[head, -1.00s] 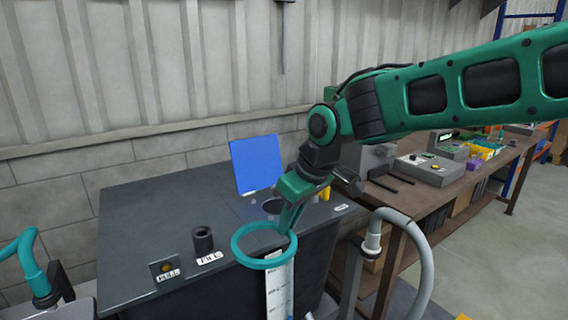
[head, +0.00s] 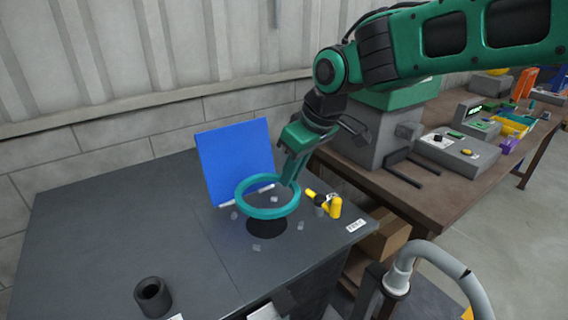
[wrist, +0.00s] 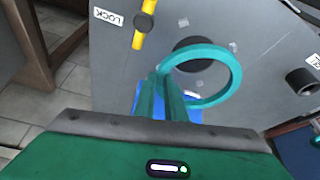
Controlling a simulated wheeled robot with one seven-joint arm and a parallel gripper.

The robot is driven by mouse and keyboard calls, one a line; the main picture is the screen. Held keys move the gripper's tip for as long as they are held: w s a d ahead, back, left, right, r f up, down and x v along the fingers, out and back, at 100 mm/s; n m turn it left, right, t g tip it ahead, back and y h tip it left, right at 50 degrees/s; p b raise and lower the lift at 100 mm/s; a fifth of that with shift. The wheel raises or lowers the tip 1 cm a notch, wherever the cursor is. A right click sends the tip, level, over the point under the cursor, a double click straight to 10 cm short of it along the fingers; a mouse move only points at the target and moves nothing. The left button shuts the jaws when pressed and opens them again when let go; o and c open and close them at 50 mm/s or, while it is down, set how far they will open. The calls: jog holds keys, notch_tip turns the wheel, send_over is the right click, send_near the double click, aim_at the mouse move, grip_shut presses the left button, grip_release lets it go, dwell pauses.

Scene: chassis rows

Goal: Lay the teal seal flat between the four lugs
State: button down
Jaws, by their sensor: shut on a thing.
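The teal seal (head: 262,213) is a ring, held at one side of its rim by my gripper (head: 289,180). It looks roughly level and appears above the bench top, over a dark round opening (head: 266,230). Small pale grey lugs (head: 256,248) stand around the opening; another lug (head: 234,215) is to its left, and some are partly hidden by the seal. In the wrist view the gripper's fingers (wrist: 168,88) are closed on the seal (wrist: 239,73). There the seal sits offset from the dark opening (wrist: 190,52), covering part of it.
A blue panel (head: 235,150) stands tilted just behind the opening. A yellow handle (head: 334,207) is close on the right, beside a white label (head: 356,225). A black hollow cylinder (head: 153,296) stands at the front left. The left of the dark bench (head: 110,230) is clear.

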aim_at(292, 183)
jog(key=shift+f, duration=0.3)
jog(key=shift+a+f, duration=0.15)
jog(key=shift+f, duration=0.7)
jog(key=shift+a+f, duration=0.15)
jog(key=shift+f, duration=0.95)
jog(key=shift+s, duration=0.1)
jog(key=shift+f, duration=1.45)
jog(key=c, duration=1.7)
grip_release()
jog(key=shift+c, duration=0.2)
